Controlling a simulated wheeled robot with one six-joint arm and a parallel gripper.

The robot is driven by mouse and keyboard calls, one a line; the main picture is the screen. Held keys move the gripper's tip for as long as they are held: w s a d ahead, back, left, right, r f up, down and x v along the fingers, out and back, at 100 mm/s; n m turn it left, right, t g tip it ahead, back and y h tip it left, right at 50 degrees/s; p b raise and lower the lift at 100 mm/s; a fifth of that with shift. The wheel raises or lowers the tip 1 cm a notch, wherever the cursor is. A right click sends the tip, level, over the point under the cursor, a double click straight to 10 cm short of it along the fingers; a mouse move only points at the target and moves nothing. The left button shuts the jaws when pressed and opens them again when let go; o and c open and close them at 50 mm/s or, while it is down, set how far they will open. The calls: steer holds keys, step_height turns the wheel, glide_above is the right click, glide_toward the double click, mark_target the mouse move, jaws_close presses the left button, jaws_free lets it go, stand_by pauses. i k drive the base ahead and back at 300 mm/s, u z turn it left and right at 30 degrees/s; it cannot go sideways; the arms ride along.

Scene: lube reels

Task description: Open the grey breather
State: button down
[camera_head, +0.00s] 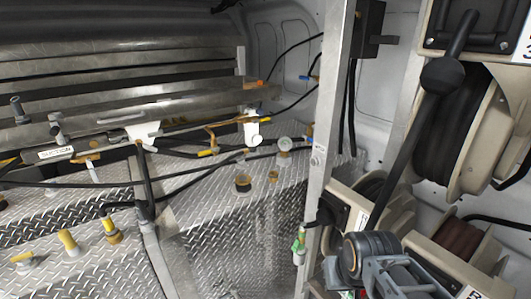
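A dark round part with a blue-grey bracket (392,272) at the bottom right looks like the end of my arm with my gripper. It is well to the right of the cap and apart from it. I cannot make out its fingertips or anything held.
A metal post (331,125) stands between the cap and the bracket. A hose reel (470,130) and a black hose with a ball stop (442,76) fill the right. A dark-topped brass fitting (243,182) and yellow-handled valves (68,243) stand on the plate. Hoses cross the left.

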mark_target(241, 160)
steer(key=u, duration=0.3)
steer(key=i, duration=1)
steer(key=u, duration=0.6)
